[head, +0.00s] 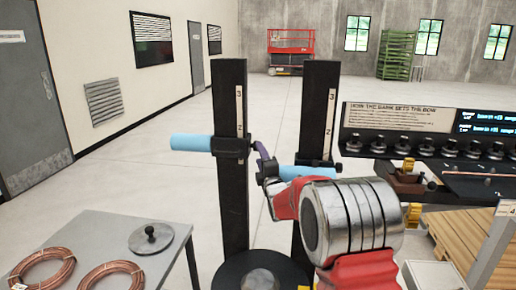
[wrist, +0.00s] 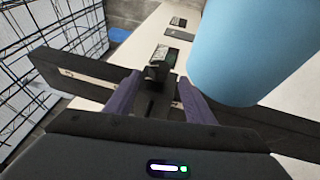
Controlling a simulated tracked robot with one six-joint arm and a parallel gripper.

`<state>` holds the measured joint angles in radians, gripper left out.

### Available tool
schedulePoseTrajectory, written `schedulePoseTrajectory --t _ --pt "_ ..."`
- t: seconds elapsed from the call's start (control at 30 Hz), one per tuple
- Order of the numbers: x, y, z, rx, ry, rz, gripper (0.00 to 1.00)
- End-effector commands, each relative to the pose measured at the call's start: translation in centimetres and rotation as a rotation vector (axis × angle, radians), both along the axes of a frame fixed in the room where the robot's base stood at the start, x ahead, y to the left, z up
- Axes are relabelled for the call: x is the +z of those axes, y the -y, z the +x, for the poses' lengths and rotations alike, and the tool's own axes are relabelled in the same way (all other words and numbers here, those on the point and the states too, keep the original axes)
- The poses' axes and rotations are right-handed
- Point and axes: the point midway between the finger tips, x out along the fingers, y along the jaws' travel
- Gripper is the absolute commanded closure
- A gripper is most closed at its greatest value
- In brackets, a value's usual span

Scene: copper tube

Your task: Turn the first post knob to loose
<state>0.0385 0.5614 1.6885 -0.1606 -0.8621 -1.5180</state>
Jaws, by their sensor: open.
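Two upright black posts with number scales stand mid-view, the left post (head: 231,190) and the right post (head: 318,130). Each has a dark collar, the left collar (head: 231,147) and the right one partly hidden, with a light-blue cylinder (head: 190,142) at the left post and another (head: 303,172) at the right post. My gripper (head: 259,149) is beside the left post's collar on its right side. In the wrist view my gripper (wrist: 158,88) has its purple fingers apart, with a small dark knob-like part (wrist: 160,72) between or just beyond them. Contact cannot be told.
The blue cylinder (wrist: 238,50) is close to the right finger in the wrist view. A grey table (head: 110,235) with copper coils (head: 42,270) stands at the left. A bench panel with several knobs (head: 425,145) is at the right. The floor behind is open.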

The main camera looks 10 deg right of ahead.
Motion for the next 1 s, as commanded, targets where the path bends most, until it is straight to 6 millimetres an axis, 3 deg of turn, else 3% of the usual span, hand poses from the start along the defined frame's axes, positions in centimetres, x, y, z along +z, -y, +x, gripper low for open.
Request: schedulePoseTrajectory --t 0.5,1.0 --pt "0.9 -0.6 5.4 0.002 0.001 0.001 0.51" --pt "1.1 -0.7 6.5 0.002 0.0 0.001 0.51"
